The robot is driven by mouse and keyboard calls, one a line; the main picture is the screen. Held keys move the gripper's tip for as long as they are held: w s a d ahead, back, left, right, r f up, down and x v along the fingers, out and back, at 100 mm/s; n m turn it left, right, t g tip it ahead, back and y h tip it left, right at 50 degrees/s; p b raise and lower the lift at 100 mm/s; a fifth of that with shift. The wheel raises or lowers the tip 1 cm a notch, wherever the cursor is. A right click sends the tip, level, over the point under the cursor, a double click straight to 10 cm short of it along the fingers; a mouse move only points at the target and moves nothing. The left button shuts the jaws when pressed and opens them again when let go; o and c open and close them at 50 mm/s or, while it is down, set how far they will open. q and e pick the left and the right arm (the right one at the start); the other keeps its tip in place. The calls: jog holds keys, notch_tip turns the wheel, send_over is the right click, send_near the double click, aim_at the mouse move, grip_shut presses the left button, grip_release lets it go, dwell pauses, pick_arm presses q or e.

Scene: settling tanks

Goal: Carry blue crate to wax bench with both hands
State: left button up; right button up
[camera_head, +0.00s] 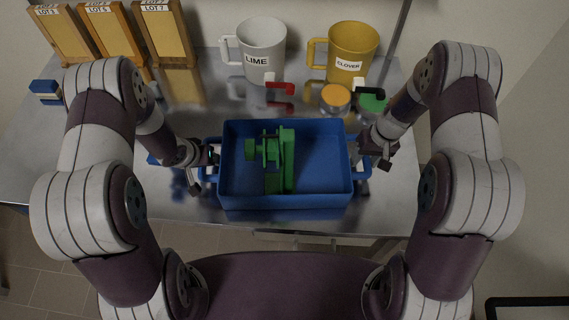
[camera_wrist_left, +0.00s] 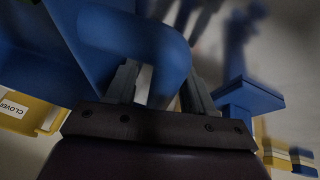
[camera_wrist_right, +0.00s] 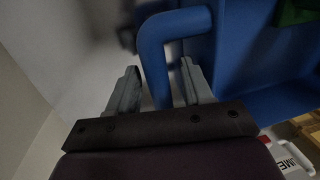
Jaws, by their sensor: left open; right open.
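The blue crate (camera_head: 285,201) stands on a shiny metal table, with a green clamp-like object (camera_head: 287,160) inside it. It has a handle at each short side. My left gripper (camera_head: 210,156) is open at the left handle; in the left wrist view the blue handle (camera_wrist_left: 150,42) is close to the fingers, but I cannot tell if it lies fully between them. My right gripper (camera_head: 374,157) is open at the right handle; in the right wrist view the handle bar (camera_wrist_right: 153,65) passes between the spread fingers. I cannot tell which surface is the wax bench.
The metal table (camera_head: 395,205) holds a white LIME jug (camera_head: 262,45) and a yellow CLOVER jug (camera_head: 350,48) behind the crate. An orange-lidded jar (camera_head: 335,97) and a green-lidded jar (camera_head: 373,104) stand near its back right. Labelled wooden frames (camera_head: 166,35) stand back left.

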pick_arm(q)
jog(key=shift+c, duration=0.3)
pick_arm(e)
jog(key=shift+c, duration=0.3)
pick_arm(q)
grip_shut()
pick_arm(e)
grip_shut()
pick_arm(q)
jog(key=shift+w+r, duration=0.1)
pick_arm(e)
jog(key=shift+w+r, duration=0.1)
dwell(0.3)
